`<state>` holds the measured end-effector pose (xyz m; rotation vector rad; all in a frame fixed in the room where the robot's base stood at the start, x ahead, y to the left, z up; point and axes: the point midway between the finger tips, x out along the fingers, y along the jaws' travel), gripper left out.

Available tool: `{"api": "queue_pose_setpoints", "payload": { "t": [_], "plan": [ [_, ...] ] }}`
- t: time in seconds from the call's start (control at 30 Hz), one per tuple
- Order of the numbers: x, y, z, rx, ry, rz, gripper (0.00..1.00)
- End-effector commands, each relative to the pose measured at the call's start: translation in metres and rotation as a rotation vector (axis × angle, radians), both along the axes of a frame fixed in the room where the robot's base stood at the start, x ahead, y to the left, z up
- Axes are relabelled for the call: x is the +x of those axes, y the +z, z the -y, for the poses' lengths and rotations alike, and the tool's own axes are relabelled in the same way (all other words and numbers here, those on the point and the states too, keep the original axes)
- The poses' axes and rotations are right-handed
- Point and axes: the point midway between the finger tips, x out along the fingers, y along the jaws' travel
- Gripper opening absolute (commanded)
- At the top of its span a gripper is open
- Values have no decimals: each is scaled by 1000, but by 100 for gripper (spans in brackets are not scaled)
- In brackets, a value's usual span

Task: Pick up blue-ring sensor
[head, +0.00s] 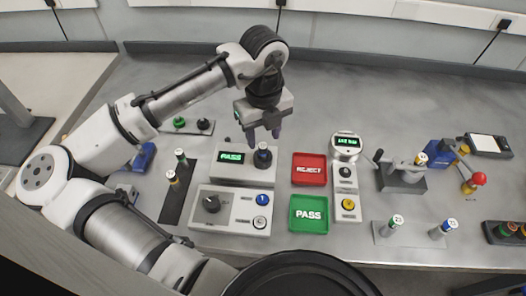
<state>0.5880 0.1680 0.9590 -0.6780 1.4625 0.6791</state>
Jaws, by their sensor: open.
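A small dark sensor with a pale top (263,155) stands upright in the test station (229,173), whose display reads PASS in green. Its ring looks blue, though it is small in this view. My gripper (262,134) is open and points down just above and behind that sensor, with its two dark fingers apart and nothing between them. Another sensor with a blue-looking ring (447,227) stands in a pale holder at the right.
A red REJECT tray (309,170) and a green PASS tray (310,213) lie right of the station. A knob box (231,210) sits in front. A dark rack (179,185) holds green- and yellow-ringed sensors at left. A lever fixture (402,178) stands at right.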

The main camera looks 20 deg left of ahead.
Motion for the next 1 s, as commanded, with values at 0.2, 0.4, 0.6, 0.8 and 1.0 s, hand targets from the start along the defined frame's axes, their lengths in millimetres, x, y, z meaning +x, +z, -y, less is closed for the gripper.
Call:
{"api": "queue_pose_setpoints", "payload": {
  "t": [0.2,0.4,0.6,0.8,1.0],
  "plan": [
    [-2,-24,-2,0,2,-3,45],
    [-2,-47,-1,-1,1,1,45],
    [-2,-49,-1,-1,1,1,45],
    [-2,-49,-1,-1,1,1,26],
    [-1,-49,-1,-1,1,1,0]
  ]
}}
